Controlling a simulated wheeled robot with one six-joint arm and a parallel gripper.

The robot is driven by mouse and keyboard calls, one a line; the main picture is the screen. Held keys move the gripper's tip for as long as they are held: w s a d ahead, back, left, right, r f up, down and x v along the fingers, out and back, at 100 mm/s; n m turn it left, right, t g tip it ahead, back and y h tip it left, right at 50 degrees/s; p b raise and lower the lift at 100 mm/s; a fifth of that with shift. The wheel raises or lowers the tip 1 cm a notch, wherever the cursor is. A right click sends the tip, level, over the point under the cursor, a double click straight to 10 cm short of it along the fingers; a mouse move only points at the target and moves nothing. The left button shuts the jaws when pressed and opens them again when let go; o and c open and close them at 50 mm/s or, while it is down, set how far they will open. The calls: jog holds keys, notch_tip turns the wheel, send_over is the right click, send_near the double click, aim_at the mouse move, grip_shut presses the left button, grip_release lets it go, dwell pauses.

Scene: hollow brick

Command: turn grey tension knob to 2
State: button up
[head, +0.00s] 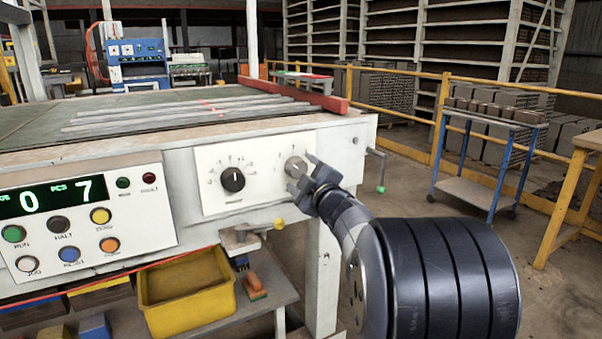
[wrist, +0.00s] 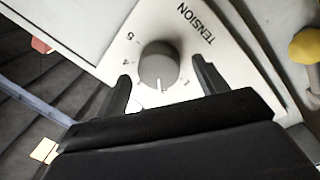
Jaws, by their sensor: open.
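The grey tension knob (head: 296,167) sits on the right of the white dial plate on the machine's front. In the wrist view the knob (wrist: 159,62) is round, with a white pointer mark at its lower edge, towards my gripper.
A black knob (head: 232,180) with its own scale sits left of the grey one. A yellow knob (head: 279,223) sticks out below the plate. A button panel (head: 85,222) with green digits is at left. A yellow bin (head: 186,291) is below. A blue cart (head: 487,155) stands at right.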

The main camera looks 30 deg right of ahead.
jog(key=s+p, duration=0.1)
jog(key=s, duration=0.8)
jog(key=shift+s+a+f, duration=0.15)
jog(key=shift+s+f, duration=0.05)
jog(key=shift+f, duration=0.1)
jog(key=w, duration=0.3)
jog(key=w+b, duration=0.1)
jog(key=w, duration=0.6)
jog(key=shift+w+r, duration=0.15)
jog(key=shift+r, duration=0.15)
jog(key=shift+w, duration=0.3)
jog(key=shift+s, duration=0.15)
